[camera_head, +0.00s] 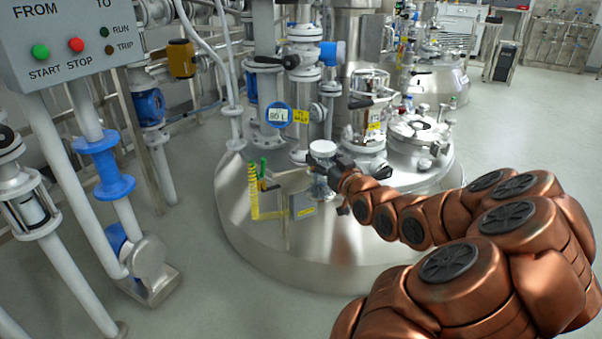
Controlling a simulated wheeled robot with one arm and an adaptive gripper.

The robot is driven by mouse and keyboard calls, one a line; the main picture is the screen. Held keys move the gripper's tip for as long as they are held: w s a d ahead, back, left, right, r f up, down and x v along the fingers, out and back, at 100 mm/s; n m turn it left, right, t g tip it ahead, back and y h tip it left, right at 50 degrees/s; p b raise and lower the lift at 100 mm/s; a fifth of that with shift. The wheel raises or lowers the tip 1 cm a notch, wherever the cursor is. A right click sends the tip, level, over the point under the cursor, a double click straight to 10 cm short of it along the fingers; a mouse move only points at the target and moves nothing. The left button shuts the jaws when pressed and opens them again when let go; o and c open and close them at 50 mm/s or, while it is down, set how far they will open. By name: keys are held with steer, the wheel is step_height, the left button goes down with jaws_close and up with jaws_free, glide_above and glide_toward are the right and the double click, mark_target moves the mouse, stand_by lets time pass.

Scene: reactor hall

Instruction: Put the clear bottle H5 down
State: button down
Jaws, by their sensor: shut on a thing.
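The clear bottle (320,186) has a round white cap and stands upright in my gripper. My gripper (332,168) is shut on it from the right, just below the cap. The bottle is in front of the domed steel lid (300,245) of a large vessel. I cannot tell whether its base touches the lid or is held above it. Part of the bottle is hidden by the gripper, and no H5 mark is readable.
A yellow coil (254,195), green-handled tools (263,170) and a grey box (302,206) are on the lid left of the bottle. Pipes and valves rise behind. A control box (75,45) hangs at the upper left. The front of the lid is bare.

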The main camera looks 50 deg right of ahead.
steer(key=w+d+f+p, duration=0.2)
steer(key=w, duration=0.5)
steer(key=w+d+f+p, duration=0.2)
steer(key=w+f, duration=0.1)
steer(key=w, duration=0.5)
stand_by(0.3)
steer(key=shift+w+d, duration=0.1)
steer(key=shift+f, duration=0.1)
steer(key=shift+c, duration=1.8)
jaws_free()
